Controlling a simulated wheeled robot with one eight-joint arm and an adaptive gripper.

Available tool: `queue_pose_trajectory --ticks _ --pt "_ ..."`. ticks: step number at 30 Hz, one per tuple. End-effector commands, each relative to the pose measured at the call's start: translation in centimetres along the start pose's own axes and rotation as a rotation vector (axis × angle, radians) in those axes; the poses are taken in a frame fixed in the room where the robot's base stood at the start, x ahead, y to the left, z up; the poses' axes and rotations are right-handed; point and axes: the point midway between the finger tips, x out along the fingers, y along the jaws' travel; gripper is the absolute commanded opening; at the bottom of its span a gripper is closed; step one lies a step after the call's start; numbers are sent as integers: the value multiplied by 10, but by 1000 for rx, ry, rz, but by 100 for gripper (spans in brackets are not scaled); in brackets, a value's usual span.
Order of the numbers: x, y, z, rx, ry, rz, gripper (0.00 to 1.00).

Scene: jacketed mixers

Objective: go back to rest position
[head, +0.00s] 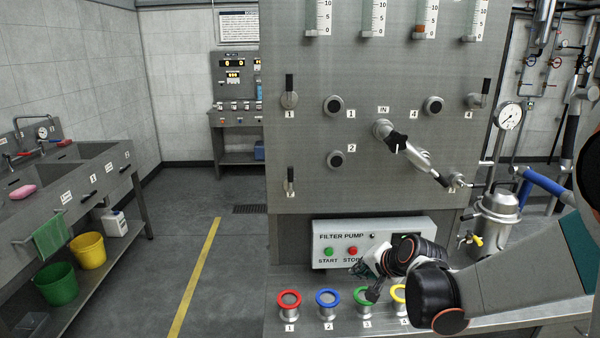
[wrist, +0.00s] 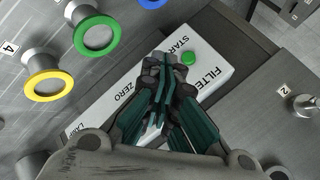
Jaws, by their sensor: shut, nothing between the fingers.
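My gripper (head: 372,290) is in front of the filter pump box (head: 330,258), above the row of coloured ports. Its fingers are shut and empty. In the wrist view, my gripper (wrist: 162,82) shows with its fingers together in front of the white filter pump box (wrist: 215,72), hiding part of its lettering. My arm reaches in from the right side of the head view. The green start button (head: 328,252) and red stop button (head: 352,251) are uncovered in the head view.
Red (head: 289,299), blue (head: 327,299), green (head: 365,296) and yellow (head: 399,293) ports line the ledge close to my gripper. A steel vessel (head: 497,218) stands right.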

Motion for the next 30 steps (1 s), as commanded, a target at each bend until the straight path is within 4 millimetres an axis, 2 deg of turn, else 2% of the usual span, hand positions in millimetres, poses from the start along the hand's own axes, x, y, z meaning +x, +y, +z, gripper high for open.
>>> queue_pose_trajectory --ticks 1,3,8,14,24,30 --pt "-17 -3 5 -38 0 13 0" --pt "-36 -6 11 -95 2 33 0" --pt "-80 -8 27 -225 3 77 0" --pt "-133 -1 49 -386 3 133 0" --pt "-209 31 93 -657 -7 228 0" --pt "-240 55 114 -793 -16 278 0"
